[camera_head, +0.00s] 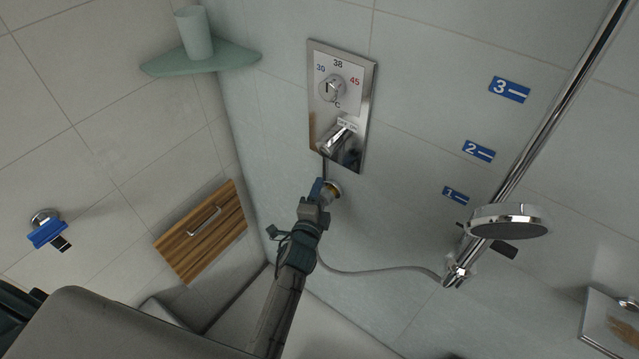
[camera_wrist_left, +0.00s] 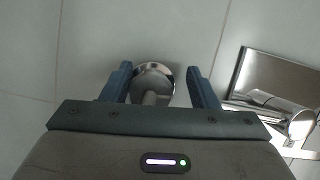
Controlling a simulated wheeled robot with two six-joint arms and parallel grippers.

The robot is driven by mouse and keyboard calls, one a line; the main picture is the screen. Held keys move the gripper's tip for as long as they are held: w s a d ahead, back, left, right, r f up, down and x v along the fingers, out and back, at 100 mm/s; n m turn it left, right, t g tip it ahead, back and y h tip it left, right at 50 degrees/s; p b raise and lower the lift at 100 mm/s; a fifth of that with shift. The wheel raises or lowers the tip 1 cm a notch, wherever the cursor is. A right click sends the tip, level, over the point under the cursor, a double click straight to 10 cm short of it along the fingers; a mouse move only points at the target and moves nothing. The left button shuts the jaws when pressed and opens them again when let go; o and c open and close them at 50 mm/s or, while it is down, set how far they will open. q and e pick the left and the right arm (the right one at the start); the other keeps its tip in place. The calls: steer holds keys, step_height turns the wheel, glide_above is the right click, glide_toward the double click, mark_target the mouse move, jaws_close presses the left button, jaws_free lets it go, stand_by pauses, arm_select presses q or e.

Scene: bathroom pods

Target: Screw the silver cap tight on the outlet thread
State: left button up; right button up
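My left gripper (camera_head: 324,188) reaches up to the wall just below the chrome thermostat panel (camera_head: 341,105). There is a visible gap on the right; contact on the left cannot be told. I cannot make out the silver cap separately from this fitting. My right gripper is not in view.
A grey hose (camera_head: 385,270) runs from near the outlet to the shower rail (camera_head: 545,145). The shower head (camera_head: 508,220) stands out at the right. A wooden drawer front (camera_head: 202,232) and corner shelf (camera_head: 205,60) are at the left. The control lever (camera_head: 332,141) is above the gripper.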

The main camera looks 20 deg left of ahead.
arm_select(q)
steer(key=shift+n+g+p, duration=0.5)
steer(key=shift+n+p, duration=0.7)
steer(key=shift+p, duration=1.3)
steer(key=shift+a+f+n+h+p, duration=0.15)
steer(key=shift+f+n+h+p, duration=0.15)
steer(key=shift+p, duration=0.15)
steer(key=shift+r+n+g+p, duration=0.1)
steer(key=shift+n+g+p, duration=0.2)
steer(key=shift+p, duration=0.45)
steer(key=shift+f, duration=0.25)
steer(key=shift+w+f+n, duration=0.1)
steer(key=shift+f+n, duration=0.25)
steer(key=shift+n, duration=0.25)
steer(key=shift+f+n+g+h, duration=0.1)
steer(key=shift+n+g+h, duration=0.3)
steer(key=shift+n, duration=0.1)
steer(key=shift+d+f+n, duration=0.1)
steer(key=shift+d+n, duration=0.1)
steer(key=shift+n, duration=0.4)
steer(key=shift+d+n+g+h, duration=0.1)
steer(key=shift+n+g+h, duration=0.4)
steer(key=shift+n+h, duration=0.1)
steer(key=c, duration=1)
